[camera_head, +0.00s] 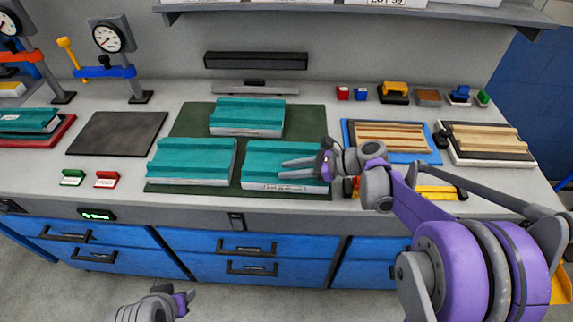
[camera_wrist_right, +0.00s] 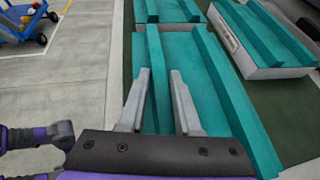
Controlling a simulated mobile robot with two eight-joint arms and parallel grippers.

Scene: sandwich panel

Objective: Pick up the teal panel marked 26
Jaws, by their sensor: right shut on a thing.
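Three ribbed teal panels lie on a dark green mat (camera_head: 190,123): one at the back (camera_head: 246,113), one at front left (camera_head: 192,160) and one at front right (camera_head: 262,160). Their front edges carry small print that I cannot read, so I cannot tell which is 26. My right gripper (camera_head: 284,169) is at the front right panel, coming from its right side. In the wrist view its fingers (camera_wrist_right: 160,72) stand on either side of a rib of that panel (camera_wrist_right: 182,60), shut on it. My left gripper (camera_head: 189,297) is low at the bottom edge, away from the panels; its jaws are unclear.
A dark square mat (camera_head: 118,133) and a red tray (camera_head: 62,132) with teal panels are at left. Small green (camera_head: 73,177) and red (camera_head: 107,179) holders stand at the front. A blue tray (camera_head: 433,158) of brown strips lies right. A shelf (camera_head: 350,9) hangs above.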

